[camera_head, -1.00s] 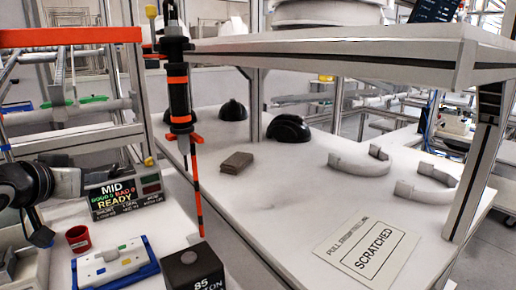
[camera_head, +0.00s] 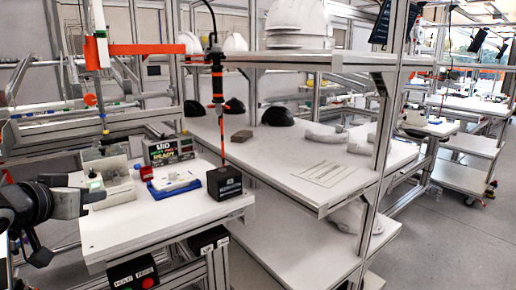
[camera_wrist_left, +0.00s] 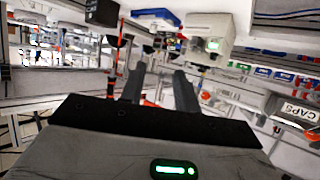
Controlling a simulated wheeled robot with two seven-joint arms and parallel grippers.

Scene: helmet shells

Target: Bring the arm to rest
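My left arm enters the head view from the left edge, with its dark wrist at the left of the white work table (camera_head: 215,212). My left gripper (camera_head: 97,190) is in the air near that table's left side, close to a pale block-like fixture (camera_head: 115,180). In the left wrist view my left gripper (camera_wrist_left: 158,82) has its two dark fingers apart with nothing held between them. My right gripper is in no view.
A black box (camera_head: 224,183), a white-and-blue tray (camera_head: 174,182), a red cup (camera_head: 146,173) and a display (camera_head: 170,150) stand on the work table. A hanging tool (camera_head: 217,85) is above. Dark helmet shells (camera_head: 279,116) sit on the bench behind; white ones (camera_head: 297,18) are on the upper shelf.

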